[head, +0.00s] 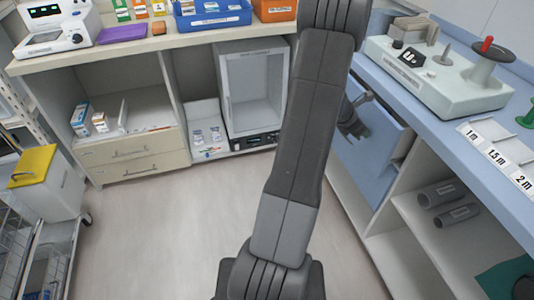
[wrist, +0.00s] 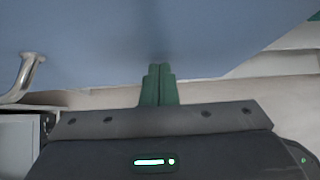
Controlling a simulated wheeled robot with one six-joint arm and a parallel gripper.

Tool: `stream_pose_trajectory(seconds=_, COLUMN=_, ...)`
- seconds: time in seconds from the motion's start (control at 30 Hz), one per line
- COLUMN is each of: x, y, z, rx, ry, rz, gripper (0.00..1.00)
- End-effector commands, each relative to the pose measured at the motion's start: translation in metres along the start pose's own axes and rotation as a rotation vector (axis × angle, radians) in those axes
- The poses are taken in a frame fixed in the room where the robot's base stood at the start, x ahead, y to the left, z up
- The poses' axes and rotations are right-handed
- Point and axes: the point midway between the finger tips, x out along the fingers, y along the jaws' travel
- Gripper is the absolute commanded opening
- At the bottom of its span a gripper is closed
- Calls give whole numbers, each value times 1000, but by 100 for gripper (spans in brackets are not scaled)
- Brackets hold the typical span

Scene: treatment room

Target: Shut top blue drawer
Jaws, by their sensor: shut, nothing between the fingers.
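The top blue drawer (head: 372,148) is under the blue counter at the right in the head view. Its front appears to stand out a little from the cabinet; my arm hides part of it. My gripper (head: 352,128) is beside the drawer front, near the handle (head: 362,98). In the wrist view the blue front (wrist: 160,35) fills the upper part, with the metal handle (wrist: 25,75) at the left. My green fingertips (wrist: 158,72) are shut together, empty, pointing at the blue surface. I cannot tell whether they touch it.
Open shelves with grey rolls (head: 445,195) are right of the drawer. The blue counter (head: 440,125) carries a pale device with a reel (head: 450,75). A beige drawer unit (head: 130,160) and a white open-front box (head: 252,90) stand at the back. The floor (head: 150,240) at left-centre is clear.

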Motion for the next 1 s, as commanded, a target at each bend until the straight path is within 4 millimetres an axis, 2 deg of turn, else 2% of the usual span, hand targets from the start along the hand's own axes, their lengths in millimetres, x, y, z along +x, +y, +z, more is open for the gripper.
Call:
stream_pose_trajectory(seconds=0.2, x=32, y=0, z=34, rx=3, ry=-1, rz=-1, gripper=0)
stream_pose_trajectory(seconds=0.4, x=50, y=0, z=51, rx=2, ry=0, rz=0, gripper=0)
stream_pose_trajectory(seconds=0.6, x=58, y=0, z=58, rx=1, ry=0, rz=0, gripper=0)
stream_pose_trajectory(seconds=1.0, x=59, y=1, z=62, rx=3, ry=-5, rz=1, gripper=0)
